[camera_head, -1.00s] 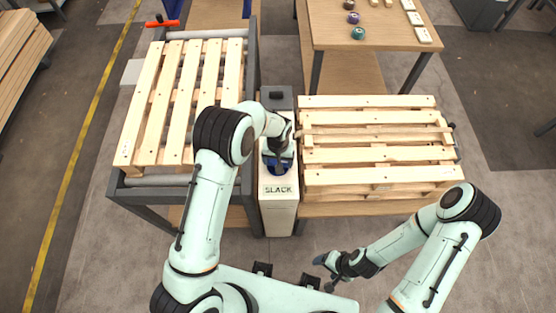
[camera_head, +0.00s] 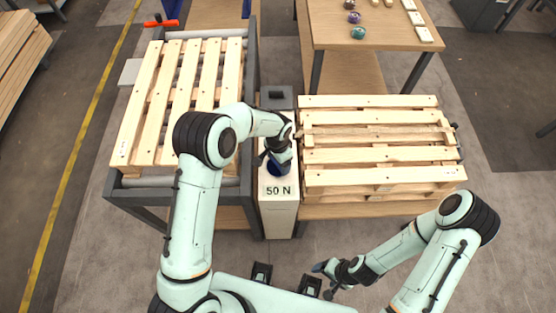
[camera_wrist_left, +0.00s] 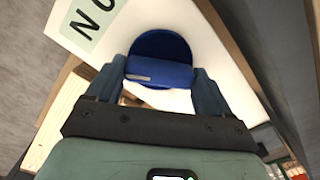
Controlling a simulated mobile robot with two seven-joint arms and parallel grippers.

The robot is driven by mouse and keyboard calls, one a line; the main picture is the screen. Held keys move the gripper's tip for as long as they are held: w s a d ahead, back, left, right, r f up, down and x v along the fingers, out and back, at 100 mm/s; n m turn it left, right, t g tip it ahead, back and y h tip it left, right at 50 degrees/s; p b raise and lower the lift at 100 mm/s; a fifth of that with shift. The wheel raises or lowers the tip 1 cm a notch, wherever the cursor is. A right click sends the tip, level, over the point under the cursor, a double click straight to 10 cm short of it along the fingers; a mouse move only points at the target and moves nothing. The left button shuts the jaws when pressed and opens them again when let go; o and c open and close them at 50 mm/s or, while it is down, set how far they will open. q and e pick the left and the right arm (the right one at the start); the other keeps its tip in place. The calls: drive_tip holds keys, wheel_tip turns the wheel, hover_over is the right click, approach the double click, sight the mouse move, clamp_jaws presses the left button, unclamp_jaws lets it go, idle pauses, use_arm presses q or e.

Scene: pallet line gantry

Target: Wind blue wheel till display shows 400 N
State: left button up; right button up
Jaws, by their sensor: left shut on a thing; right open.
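The blue wheel (camera_head: 278,170) sits on top of a white post (camera_head: 279,220), mostly covered by my left gripper (camera_head: 276,160) in the head view. In the left wrist view, the wheel (camera_wrist_left: 157,46) is a round dark-blue disc with a raised bar. The two fingers of my left gripper (camera_wrist_left: 154,73) are shut on the bar from both sides. The display (camera_head: 279,190) in front of the wheel reads 50 N; part of it also shows upside down in the left wrist view (camera_wrist_left: 85,22). My right gripper (camera_head: 326,277) is open and empty at the lower middle, away from the post.
A slatted pallet (camera_head: 165,110) lies on a grey-framed conveyor left of the post. Stacked pallets (camera_head: 380,150) stand close on the right. A table (camera_head: 385,28) behind holds small knobs and pale blocks. The floor at front right is clear.

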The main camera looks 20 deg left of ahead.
use_arm(q)
drive_tip(key=shift+s+f+m, duration=0.15)
drive_tip(key=shift+f+m, duration=0.05)
drive_tip(key=shift+m, duration=0.3)
drive_tip(key=o, duration=0.9)
drive_tip(key=shift+o, duration=0.2)
wheel_tip(320, 180, up, 14)
drive_tip(key=shift+f, duration=0.25)
